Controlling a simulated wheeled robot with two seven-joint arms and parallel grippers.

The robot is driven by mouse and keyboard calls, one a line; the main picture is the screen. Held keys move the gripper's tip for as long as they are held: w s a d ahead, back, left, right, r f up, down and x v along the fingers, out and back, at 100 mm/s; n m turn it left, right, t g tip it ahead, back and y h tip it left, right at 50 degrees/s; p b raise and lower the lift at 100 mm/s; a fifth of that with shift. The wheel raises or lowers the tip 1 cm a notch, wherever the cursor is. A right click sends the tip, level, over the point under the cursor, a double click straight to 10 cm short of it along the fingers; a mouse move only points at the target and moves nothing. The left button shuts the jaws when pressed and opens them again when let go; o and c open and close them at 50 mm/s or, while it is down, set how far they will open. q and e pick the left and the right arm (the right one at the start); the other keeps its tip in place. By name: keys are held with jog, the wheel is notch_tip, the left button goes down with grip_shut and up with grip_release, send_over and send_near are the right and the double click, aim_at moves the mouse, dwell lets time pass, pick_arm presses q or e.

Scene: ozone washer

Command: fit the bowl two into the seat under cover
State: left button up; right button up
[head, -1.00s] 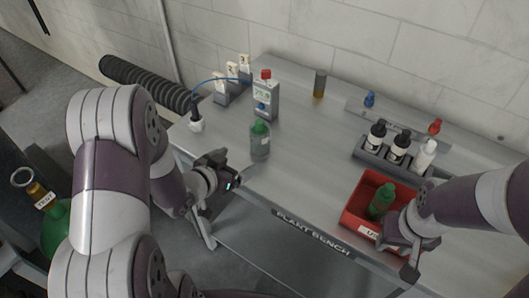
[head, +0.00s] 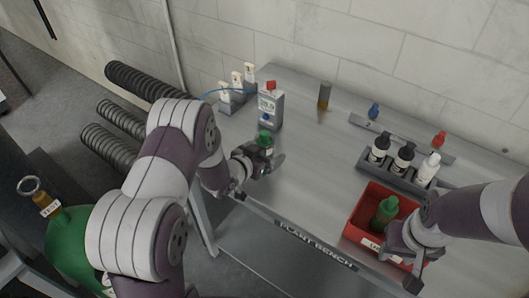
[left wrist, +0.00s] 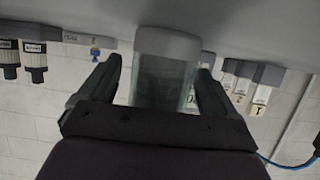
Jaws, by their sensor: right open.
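A clear greenish vessel with a green top (head: 264,137) stands on the bench; no label shows which bowl it is. My left gripper (head: 268,164) is at it, hiding its lower part in the head view. In the left wrist view, the vessel's clear body (left wrist: 163,82) and pale end ring stand between the two spread fingers, with a gap beside the left finger. A green bottle (head: 386,210) stands in a red bin (head: 353,224). My right gripper (head: 402,262) is open over the bin's right front side. I cannot make out a seat under a cover.
A white-and-grey unit with a red top (head: 270,105) stands behind the vessel, beside several numbered white pieces (head: 237,82). A rack (head: 371,165) holds dropper bottles. The bench middle (head: 315,160) is clear.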

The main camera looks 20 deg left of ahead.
pick_arm(q)
jog(key=c, duration=1)
jog(key=shift+c, duration=0.8)
jog(key=shift+r, duration=0.15)
